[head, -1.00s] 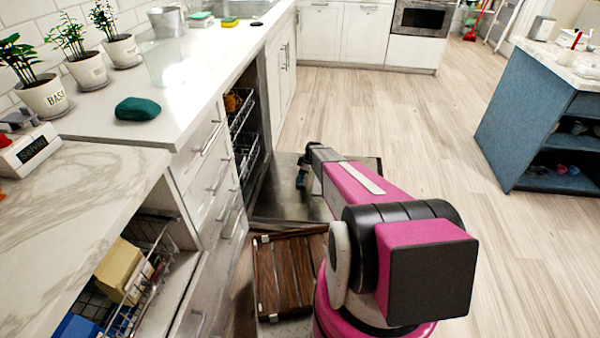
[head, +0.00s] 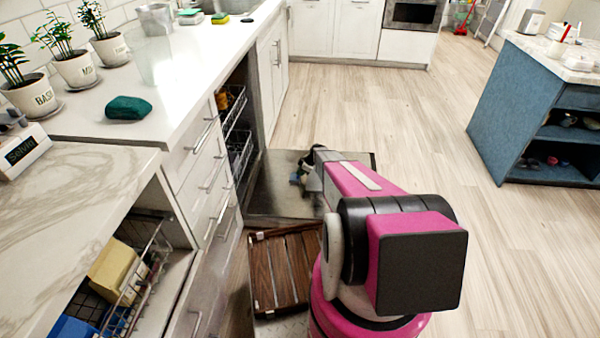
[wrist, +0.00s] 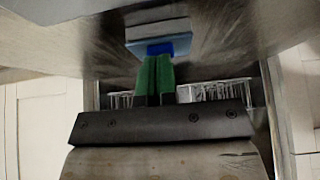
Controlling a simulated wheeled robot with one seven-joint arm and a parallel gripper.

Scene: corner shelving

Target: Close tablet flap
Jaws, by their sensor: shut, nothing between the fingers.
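The open dishwasher door (head: 277,188) lies flat, low in front of the cabinet, its metal inner face up. In the wrist view this inner face (wrist: 215,50) fills the upper middle. A pale blue and white block (wrist: 158,36), seemingly the tablet flap, stands out on it. My gripper (wrist: 160,50) has green fingers and dark blue tips; the fingers are shut together and empty. The tips overlap the block's lower edge; I cannot tell whether they touch it. In the head view my gripper (head: 297,178) is over the door, partly hidden by my arm.
Dishwasher racks (head: 238,145) sit inside the open cabinet. A brown slatted wooden panel (head: 285,270) lies nearer than the door. An open drawer with a wire basket (head: 150,265) is at lower left. Free floor (head: 430,130) extends to the right, up to a blue island (head: 520,110).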

